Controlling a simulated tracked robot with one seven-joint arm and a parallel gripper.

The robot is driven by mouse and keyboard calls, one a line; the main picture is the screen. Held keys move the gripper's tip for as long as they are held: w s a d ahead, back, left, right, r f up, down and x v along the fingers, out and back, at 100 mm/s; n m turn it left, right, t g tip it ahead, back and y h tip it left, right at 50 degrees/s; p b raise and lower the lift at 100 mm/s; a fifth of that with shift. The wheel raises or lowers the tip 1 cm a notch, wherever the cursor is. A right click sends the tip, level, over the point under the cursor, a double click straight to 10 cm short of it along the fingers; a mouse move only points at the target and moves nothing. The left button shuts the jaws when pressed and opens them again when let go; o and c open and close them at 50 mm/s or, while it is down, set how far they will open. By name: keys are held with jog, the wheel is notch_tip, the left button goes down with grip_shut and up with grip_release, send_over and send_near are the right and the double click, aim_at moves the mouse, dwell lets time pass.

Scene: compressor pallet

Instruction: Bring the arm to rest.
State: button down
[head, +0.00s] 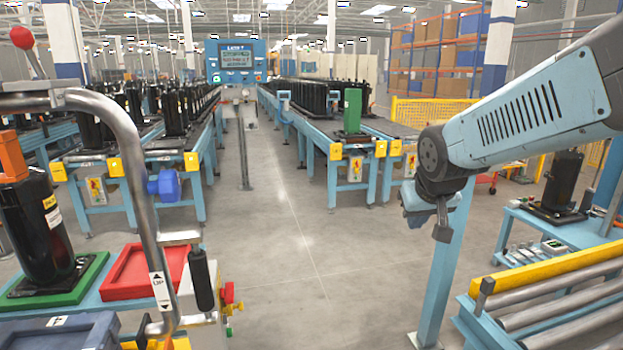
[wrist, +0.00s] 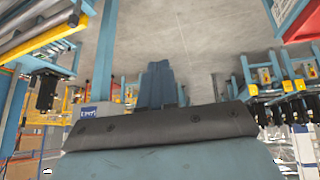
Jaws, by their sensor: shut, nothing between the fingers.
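My arm (head: 540,105) reaches in from the right edge of the head view, light blue with a dark joint at its far end. My gripper (head: 442,234) hangs below that joint, over open floor and in front of a blue post. In the wrist view my gripper (wrist: 158,68) shows its fingers together, with nothing between them. The wrist picture looks upside down, with floor at the top. The gripper appears to touch nothing.
A roller conveyor (head: 560,300) with a yellow rail stands at lower right. A blue bench (head: 575,232) bears a black compressor (head: 563,180). At left are a bent metal handle (head: 140,170), a red tray (head: 135,272) and a black compressor (head: 38,230). The middle floor (head: 290,260) is clear.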

jog(key=s+d+r+g, duration=0.1)
jog(key=s+d+r, duration=0.1)
jog(key=s, duration=1.2)
jog(key=shift+d+r+m, duration=0.2)
jog(key=shift+r+m, duration=0.2)
jog(key=shift+r, duration=0.5)
jog(key=shift+a, duration=0.1)
